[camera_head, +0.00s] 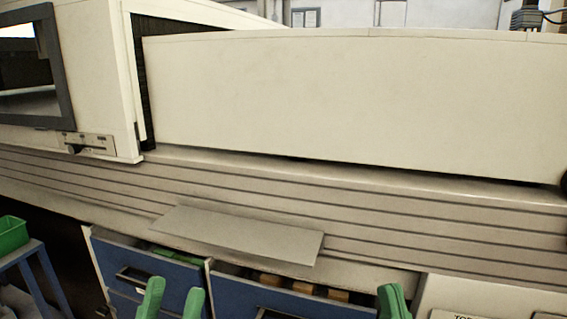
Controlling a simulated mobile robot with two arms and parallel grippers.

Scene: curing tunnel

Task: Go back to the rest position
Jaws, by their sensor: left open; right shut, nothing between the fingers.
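My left gripper (173,297) shows at the bottom edge as two green fingers with a gap between them, open and empty. It is in front of the blue drawers. My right gripper (393,300) shows at the bottom, right of the middle, as green fingers closed together with nothing between them. The rest of both arms is out of view below the frame.
A large cream machine (350,100) with a ribbed lower front (420,225) spans the view. A grey flat plate (240,234) juts from it. Below, a left blue drawer (150,267) and a right blue drawer (265,295) stand partly open. A green bin (12,234) sits on a blue stand (45,275) at left.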

